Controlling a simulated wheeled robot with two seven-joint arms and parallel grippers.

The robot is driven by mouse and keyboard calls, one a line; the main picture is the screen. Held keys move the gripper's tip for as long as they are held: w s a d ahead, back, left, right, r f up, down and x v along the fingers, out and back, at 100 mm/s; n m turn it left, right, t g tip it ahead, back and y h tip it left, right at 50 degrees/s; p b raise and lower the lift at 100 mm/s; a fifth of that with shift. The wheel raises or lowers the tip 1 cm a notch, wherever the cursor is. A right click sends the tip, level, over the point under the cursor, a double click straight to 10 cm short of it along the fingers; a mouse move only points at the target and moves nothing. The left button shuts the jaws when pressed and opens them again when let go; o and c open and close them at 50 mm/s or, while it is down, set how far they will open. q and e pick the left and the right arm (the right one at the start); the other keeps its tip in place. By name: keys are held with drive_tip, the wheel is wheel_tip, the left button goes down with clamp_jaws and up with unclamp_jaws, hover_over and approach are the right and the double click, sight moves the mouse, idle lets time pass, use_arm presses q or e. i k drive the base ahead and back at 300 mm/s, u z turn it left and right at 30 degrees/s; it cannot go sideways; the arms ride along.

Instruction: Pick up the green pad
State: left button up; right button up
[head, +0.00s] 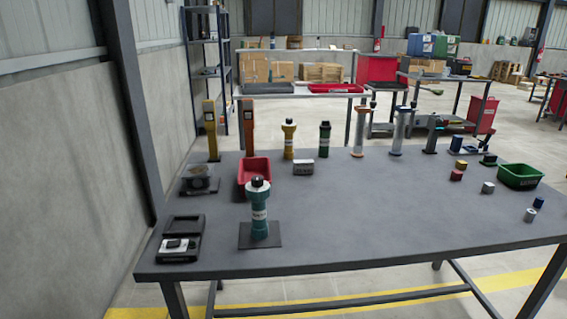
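A small dark greenish piece (488,159) lies at the right back of the grey table, just left of the green bin. It may be the green pad, but it is too small and dark to be sure. No other flat green pad stands out on the table. Neither of my grippers shows in the head view.
The grey table (340,226) is clear in its middle and front right.

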sight(488, 161)
drive_tip(key=z, duration=2.55)
drive_tip(key=i, duration=4.55)
